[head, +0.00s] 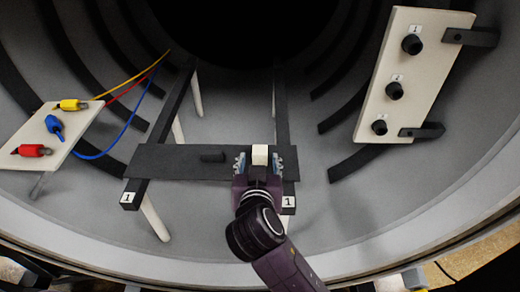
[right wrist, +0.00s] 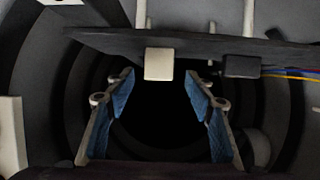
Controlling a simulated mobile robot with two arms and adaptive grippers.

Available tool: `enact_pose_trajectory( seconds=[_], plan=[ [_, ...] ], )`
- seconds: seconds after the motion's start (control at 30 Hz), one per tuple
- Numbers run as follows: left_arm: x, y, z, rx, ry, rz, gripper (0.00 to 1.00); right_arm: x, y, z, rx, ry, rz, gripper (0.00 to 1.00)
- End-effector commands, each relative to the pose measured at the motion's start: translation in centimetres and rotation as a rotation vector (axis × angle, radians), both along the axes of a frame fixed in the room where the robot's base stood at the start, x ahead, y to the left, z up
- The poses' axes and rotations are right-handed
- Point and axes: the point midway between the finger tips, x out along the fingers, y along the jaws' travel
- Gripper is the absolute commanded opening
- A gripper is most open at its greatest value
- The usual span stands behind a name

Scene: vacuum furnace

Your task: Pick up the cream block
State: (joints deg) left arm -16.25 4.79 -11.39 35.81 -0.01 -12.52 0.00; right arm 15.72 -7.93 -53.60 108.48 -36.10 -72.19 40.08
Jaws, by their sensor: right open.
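The cream block (head: 260,154) is small and sits at the right part of the dark crossbar plate (head: 165,160). In the right wrist view the cream block (right wrist: 158,64) shows against the dark plate, just above the gap between my fingertips. My right gripper (head: 260,162) is open, with one blue-padded finger on each side of the block in the head view. In the right wrist view its fingers (right wrist: 160,85) are spread wide with nothing between them. Whether the fingers are level with the block in depth is hard to tell. My left gripper is not in view.
A dark block (head: 212,156) sits left of the cream one on the plate. Two dark rails numbered 1 support the plate. A cream panel with black knobs (head: 401,75) stands at right. A panel (head: 60,130) with coloured plugs and cables is at left. Curved furnace walls surround everything.

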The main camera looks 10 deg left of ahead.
Motion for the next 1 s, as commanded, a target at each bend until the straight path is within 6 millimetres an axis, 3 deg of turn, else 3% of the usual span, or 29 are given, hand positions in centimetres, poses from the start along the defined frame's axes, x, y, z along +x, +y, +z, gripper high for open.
enact_pose_trajectory(
  seconds=[0.3, 0.6, 0.87, 1.0],
  plan=[
    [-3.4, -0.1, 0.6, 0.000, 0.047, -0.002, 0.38, 1.7, 0.1, -0.7, -0.005, 0.000, -0.001, 0.49],
    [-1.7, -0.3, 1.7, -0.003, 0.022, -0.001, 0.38, 4.9, 0.8, -2.4, -0.002, 0.001, 0.000, 0.49],
    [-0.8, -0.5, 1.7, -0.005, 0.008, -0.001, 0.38, 5.2, 0.9, -2.6, 0.000, 0.001, 0.001, 0.49],
    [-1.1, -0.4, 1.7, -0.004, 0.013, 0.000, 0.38, 5.1, 0.9, -2.6, 0.000, 0.001, 0.001, 0.37]
  ],
)
